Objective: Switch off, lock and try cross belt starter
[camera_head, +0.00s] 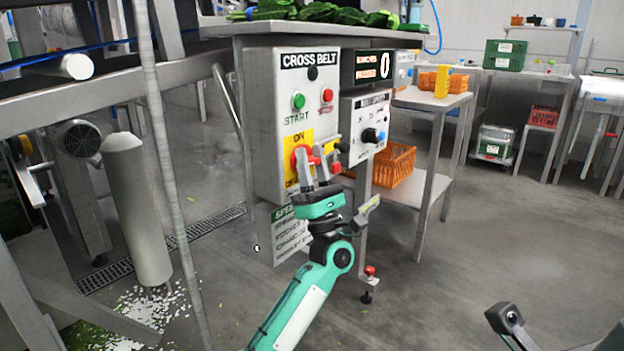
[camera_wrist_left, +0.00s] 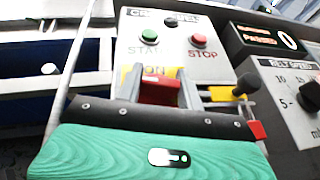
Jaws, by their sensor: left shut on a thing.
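The grey cross belt starter (camera_head: 310,75) hangs below a steel table, with a green START button (camera_head: 298,100) and a red STOP button (camera_head: 327,95). Below them is a yellow plate (camera_head: 291,172) marked ON with a red switch (camera_head: 301,154). My left gripper (camera_head: 318,167) is at this switch. In the left wrist view its fingers are on both sides of a red handle (camera_wrist_left: 160,90), shut on it; the ON mark shows above. Part of my right arm's end (camera_head: 506,316) shows at the lower right; its jaws are unclear.
A belt speed box (camera_head: 368,118) with a dark knob adjoins the starter on the right. A red item (camera_wrist_left: 257,131) and a yellow piece (camera_wrist_left: 226,94) show beside my left gripper. An orange crate (camera_head: 396,165) sits on a low shelf. The floor at right is open.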

